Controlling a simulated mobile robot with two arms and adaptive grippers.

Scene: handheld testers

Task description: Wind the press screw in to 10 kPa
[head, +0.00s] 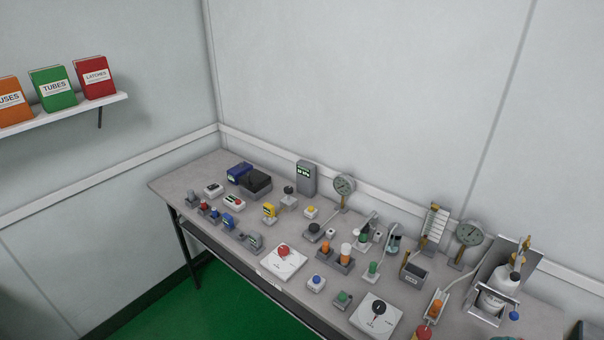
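Neither of my grippers shows in the head view. I cannot tell for sure which part is the press screw. A bottle in a metal frame (497,293) stands at the right end of the bench, with a blue knob (514,316) at its front. A round dial gauge (469,233) stands left of it, and another gauge (344,185) stands further left at the back. A grey box with a small green display (306,177) stands near that gauge. The gauge needles and the display are too small to read.
The grey bench (181,174) is crowded with small testers. A white plate with a red knob (285,258) and one with a black dial (377,316) lie near the front edge. A wall shelf (62,112) holds orange, green and red boxes. Green floor lies in front.

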